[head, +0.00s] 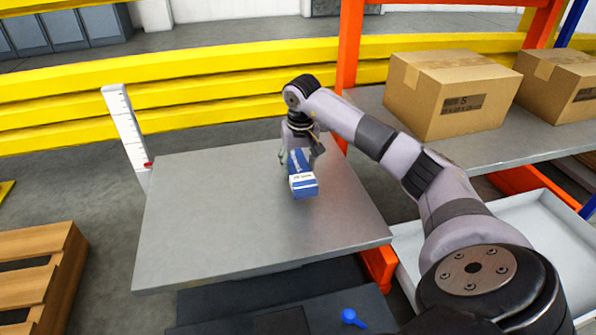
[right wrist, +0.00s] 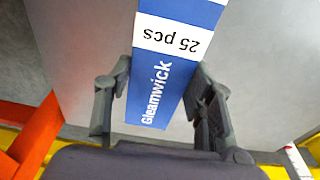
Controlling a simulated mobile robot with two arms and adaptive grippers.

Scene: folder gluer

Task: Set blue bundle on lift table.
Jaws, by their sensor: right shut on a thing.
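The blue bundle (head: 302,186) is a small blue box with a white band, at the right-hand part of the grey lift table (head: 215,225) in the head view. My left gripper is not in view.
Cardboard boxes (head: 447,92) stand on a grey shelf (head: 500,148) at the right. An orange post (head: 349,45) and yellow rails (head: 215,80) are behind the table. A white scale post (head: 126,130) stands at its back left. A wooden pallet (head: 40,265) is at the left.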

